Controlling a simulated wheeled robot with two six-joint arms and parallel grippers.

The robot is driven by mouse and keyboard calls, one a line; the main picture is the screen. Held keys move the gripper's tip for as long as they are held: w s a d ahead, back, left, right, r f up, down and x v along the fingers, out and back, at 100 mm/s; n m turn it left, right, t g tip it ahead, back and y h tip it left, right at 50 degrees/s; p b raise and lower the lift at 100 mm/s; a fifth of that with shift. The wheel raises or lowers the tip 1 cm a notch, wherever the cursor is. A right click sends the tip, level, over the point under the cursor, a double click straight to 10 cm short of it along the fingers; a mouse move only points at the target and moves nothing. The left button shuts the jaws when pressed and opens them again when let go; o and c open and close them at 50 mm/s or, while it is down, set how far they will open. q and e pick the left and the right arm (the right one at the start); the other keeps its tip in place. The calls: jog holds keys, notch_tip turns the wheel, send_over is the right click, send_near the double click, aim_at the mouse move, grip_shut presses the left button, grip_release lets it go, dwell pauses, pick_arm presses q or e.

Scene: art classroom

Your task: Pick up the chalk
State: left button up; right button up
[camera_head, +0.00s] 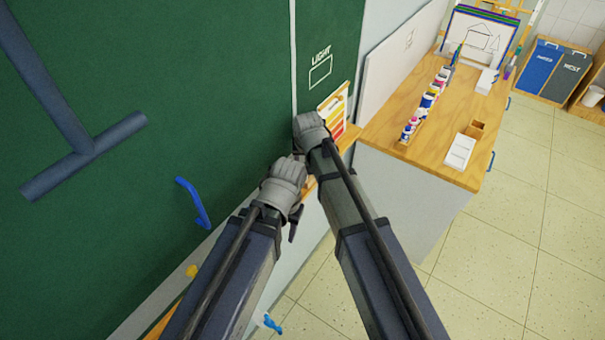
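I cannot make out any chalk in the head view; any near the grippers is hidden behind them. My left gripper (284,187) is in front of the green chalkboard's lower edge, near the middle of the picture. My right gripper (310,130) is just above and beyond it, close to the wooden ledge (347,138) under the board. The two grippers nearly touch in the picture. Their fingertips are mostly hidden by the grey gripper bodies, so I cannot see whether they are open or hold anything.
The green chalkboard (190,60) fills the left side. A colour chart (335,108) stands by the ledge. A wooden counter (437,145) at the right bears paint bottles (428,100) and a white box (459,152). Bins (555,70) stand at back right. The tiled floor (500,250) is clear.

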jog(key=shift+b+x, duration=3.7)
jog(key=shift+x, duration=0.3)
jog(key=shift+s, duration=0.2)
grip_shut()
